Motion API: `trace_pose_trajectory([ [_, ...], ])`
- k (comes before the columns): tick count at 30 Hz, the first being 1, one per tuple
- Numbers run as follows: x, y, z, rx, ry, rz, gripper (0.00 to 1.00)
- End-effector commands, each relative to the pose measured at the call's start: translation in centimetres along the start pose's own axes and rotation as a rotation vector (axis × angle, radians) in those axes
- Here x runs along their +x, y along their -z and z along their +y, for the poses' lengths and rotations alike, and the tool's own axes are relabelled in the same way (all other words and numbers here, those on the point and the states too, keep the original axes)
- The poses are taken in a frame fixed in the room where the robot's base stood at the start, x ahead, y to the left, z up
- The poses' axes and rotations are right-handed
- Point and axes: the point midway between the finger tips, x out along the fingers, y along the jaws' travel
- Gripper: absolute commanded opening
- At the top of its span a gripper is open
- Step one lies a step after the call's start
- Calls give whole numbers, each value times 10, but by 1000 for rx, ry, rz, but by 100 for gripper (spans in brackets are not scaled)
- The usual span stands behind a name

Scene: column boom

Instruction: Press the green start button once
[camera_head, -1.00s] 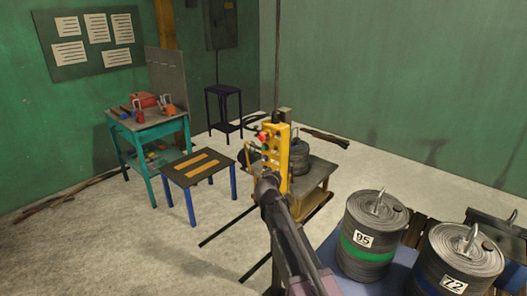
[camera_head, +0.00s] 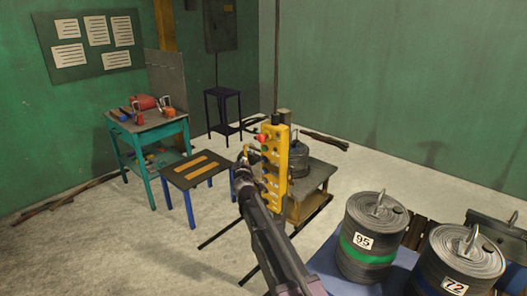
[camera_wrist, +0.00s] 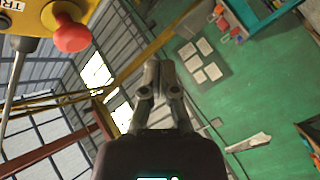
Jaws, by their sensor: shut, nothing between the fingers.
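A yellow control box (camera_head: 280,160) hangs in the middle of the head view, with a red mushroom button (camera_head: 261,138) near its top and several dark buttons below. The green start button cannot be made out now in either view. My gripper (camera_head: 243,156) is to the left of the box, a little below the red button's height. In the wrist view its fingertips (camera_wrist: 159,66) are together with nothing between them. That view shows a corner of the yellow box (camera_wrist: 30,17) and the red button (camera_wrist: 72,33) at upper left, apart from the fingers.
A dark cable (camera_head: 276,60) runs up from the box. A wooden cart (camera_head: 318,176) with a grey drum (camera_head: 298,160) stands behind it. Drums marked 95 (camera_head: 368,226) and 72 (camera_head: 458,262) stand at lower right. A low blue-legged table (camera_head: 190,183) is left of my gripper.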

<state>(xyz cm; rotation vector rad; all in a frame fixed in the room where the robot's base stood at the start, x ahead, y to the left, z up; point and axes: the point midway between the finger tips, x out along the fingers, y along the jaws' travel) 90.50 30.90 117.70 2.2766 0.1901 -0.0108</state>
Motion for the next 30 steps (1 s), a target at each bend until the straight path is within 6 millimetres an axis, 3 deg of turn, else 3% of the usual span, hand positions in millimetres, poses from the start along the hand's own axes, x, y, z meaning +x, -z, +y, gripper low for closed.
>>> trace_pose_trajectory([
  [30, 57, -41, 41, 0, 0, 0, 0],
])
